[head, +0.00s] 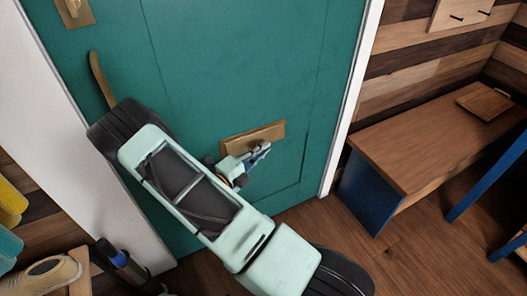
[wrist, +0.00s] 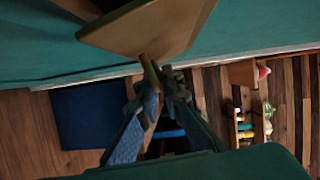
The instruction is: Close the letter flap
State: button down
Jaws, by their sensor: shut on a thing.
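The teal door (head: 235,75) carries a brass letter plate with its letter flap (head: 250,138) low on the right side. My gripper (head: 260,152) is at the flap's lower right part in the head view, partly covering it. In the wrist view the brass flap (wrist: 140,28) fills the top, jutting out from the teal door face. A thin brass piece below it runs between the tips of my gripper (wrist: 161,80), which are shut on it. How far the flap stands open is hard to tell from the head view.
A long door handle (head: 101,80) is at the left. A wooden bench (head: 430,140) with blue sides stands right of the white door frame. A shoe (head: 42,275) is at the lower left. Bare wood floor (head: 395,245) lies below the bench.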

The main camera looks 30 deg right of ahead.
jog(key=shift+w+f+m+t+h+b, duration=0.15)
jog(key=shift+w+f+m+h+b, duration=0.2)
jog(key=shift+m, duration=0.35)
jog(key=shift+w+f+m+t+h+b, duration=0.15)
jog(key=shift+w+m+b, duration=0.2)
jog(key=shift+m, duration=0.35)
jog(key=shift+r, duration=0.1)
jog(key=c, duration=2.1)
grip_release()
jog(key=shift+s+a, duration=0.1)
jog(key=shift+a, duration=0.05)
jog(key=v, duration=1.1)
jog(key=shift+s+a, duration=0.1)
jog(key=shift+a, duration=0.3)
